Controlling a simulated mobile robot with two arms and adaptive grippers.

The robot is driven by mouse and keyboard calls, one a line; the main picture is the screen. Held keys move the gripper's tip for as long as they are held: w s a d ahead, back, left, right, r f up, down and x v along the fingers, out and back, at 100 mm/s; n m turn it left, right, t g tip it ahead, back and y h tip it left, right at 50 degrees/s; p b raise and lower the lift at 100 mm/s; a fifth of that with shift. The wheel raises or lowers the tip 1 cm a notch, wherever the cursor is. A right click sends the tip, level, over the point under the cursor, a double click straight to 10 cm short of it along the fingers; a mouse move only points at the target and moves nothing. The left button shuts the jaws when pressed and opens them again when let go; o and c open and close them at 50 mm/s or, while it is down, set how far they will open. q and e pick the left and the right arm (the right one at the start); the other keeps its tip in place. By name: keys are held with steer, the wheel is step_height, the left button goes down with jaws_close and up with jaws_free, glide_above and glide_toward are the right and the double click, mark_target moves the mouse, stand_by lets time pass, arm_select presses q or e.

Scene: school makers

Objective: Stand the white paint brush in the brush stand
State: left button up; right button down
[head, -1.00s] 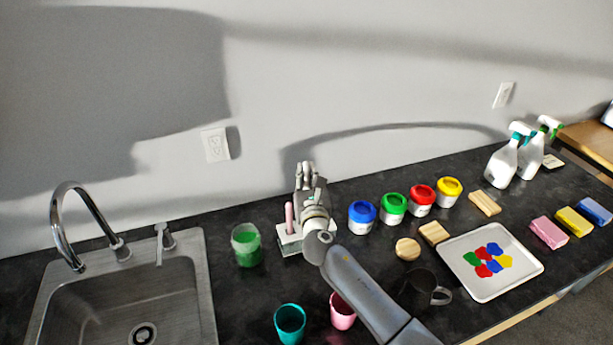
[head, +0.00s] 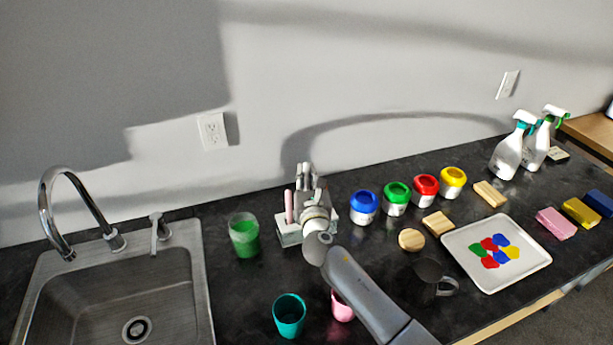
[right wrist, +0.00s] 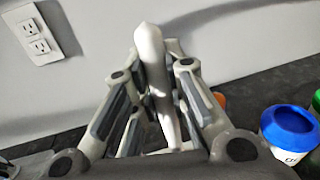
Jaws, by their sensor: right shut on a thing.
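The white paint brush (right wrist: 154,75) stands roughly upright between the fingers in the right wrist view. My right gripper (head: 306,180) is shut on it, above the brush stand; it also shows in the right wrist view (right wrist: 158,100). The brush stand (head: 289,233) is a pale block on the counter, partly hidden behind my gripper. A pink brush (head: 289,207) stands upright in its left part. Whether the white brush's lower end is in a hole of the stand is hidden. My left gripper is not in view.
A green jar (head: 244,238) stands left of the stand, and a blue paint pot (head: 364,207) right of it. A teal cup (head: 289,315) and a pink cup (head: 342,307) are in front. A dark mug (head: 428,280) and a white tray (head: 477,231) stand to the right. The sink (head: 130,290) is at left.

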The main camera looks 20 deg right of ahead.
steer(key=shift+f+b, duration=2.25)
steer(key=shift+f, duration=0.65)
